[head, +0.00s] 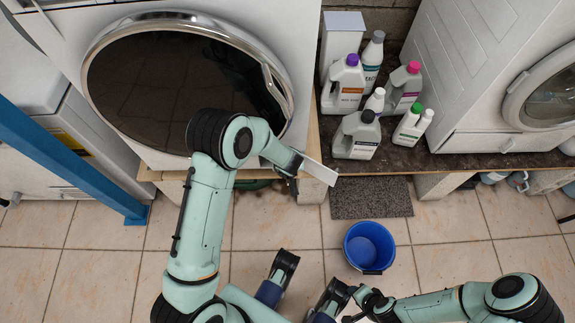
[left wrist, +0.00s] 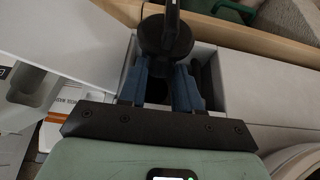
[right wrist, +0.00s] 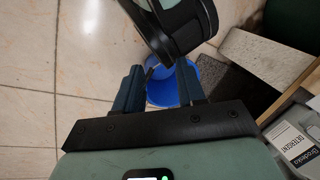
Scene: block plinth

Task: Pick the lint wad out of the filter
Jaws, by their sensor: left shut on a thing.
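My left gripper (head: 293,180) is at the front of the plinth, below and right of the big round machine door. In the left wrist view the left gripper (left wrist: 160,78) is shut on a dark round piece (left wrist: 165,35) with a stem, which may be the filter. A pale, box-like opening (left wrist: 204,62) lies behind it. A white flat panel (head: 319,172) is beside the left gripper. I cannot make out the lint wad. My right gripper (head: 350,304) is low at the front; in its wrist view (right wrist: 160,90) the fingers are apart and empty.
A blue bucket (head: 369,247) stands on the tiled floor, right of the left gripper. A dark grey mat (head: 370,198) lies behind it. Several detergent bottles (head: 360,134) stand on the dark top at the right, near a white machine (head: 490,75).

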